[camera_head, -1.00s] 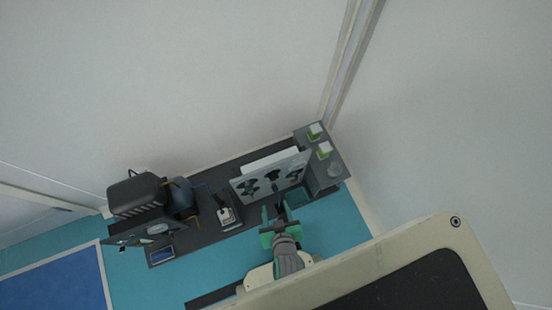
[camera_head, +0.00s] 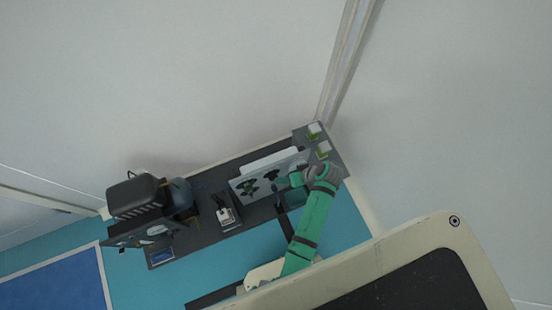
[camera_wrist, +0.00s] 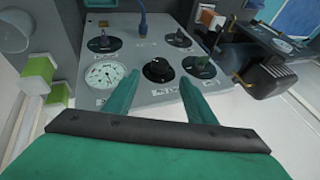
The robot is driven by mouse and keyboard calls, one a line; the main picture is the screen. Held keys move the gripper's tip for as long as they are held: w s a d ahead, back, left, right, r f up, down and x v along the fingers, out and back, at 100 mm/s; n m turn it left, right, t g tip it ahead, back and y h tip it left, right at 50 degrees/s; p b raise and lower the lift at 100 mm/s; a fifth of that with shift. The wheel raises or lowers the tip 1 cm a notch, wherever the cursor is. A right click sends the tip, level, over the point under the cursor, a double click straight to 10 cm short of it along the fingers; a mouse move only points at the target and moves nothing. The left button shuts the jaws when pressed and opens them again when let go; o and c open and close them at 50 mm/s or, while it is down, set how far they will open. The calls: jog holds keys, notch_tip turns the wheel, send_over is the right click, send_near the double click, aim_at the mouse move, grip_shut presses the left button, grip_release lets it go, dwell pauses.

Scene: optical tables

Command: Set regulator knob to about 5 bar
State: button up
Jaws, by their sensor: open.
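The regulator knob (camera_wrist: 158,70) is a black round knob on a light grey panel (camera_wrist: 150,97) in the wrist view. A white round pressure gauge (camera_wrist: 104,73) sits just left of it; its reading is too small to tell. My gripper (camera_wrist: 158,76) is open, its two green fingers pointing at the panel on either side of the knob in the picture. I cannot tell whether they touch it. In the head view the panel (camera_head: 247,187) stands on the dark table, and my gripper (camera_head: 283,181) is at its right part. The knob cannot be made out there.
Other dark knobs (camera_wrist: 198,67) sit on the panel close to the regulator knob. A blue hose (camera_wrist: 142,20) joins the panel. Green-and-white blocks (camera_wrist: 37,78) stand left of it. A black tank-like device (camera_head: 136,194) is at the table's left end.

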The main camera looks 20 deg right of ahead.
aim_at(273, 177)
jog(key=x, duration=1)
jog(key=shift+f, duration=0.2)
jog(key=c, duration=1)
jog(key=shift+w, duration=0.1)
jog(key=shift+c, duration=0.2)
jog(key=shift+w+d+f+m+y, duration=0.15)
jog(key=shift+m+y, duration=0.1)
jog(key=shift+y, duration=0.65)
jog(key=shift+s+d+f+m+y, duration=0.1)
jog(key=shift+d+m+y, duration=0.1)
jog(key=shift+y, duration=0.7)
jog(key=shift+w+d+m+y, duration=0.1)
jog(key=shift+m+y, duration=0.15)
jog(key=shift+y, duration=0.65)
jog(key=shift+f+t+y, duration=0.2)
jog(key=shift+t+y, duration=0.1)
jog(key=shift+y, duration=0.6)
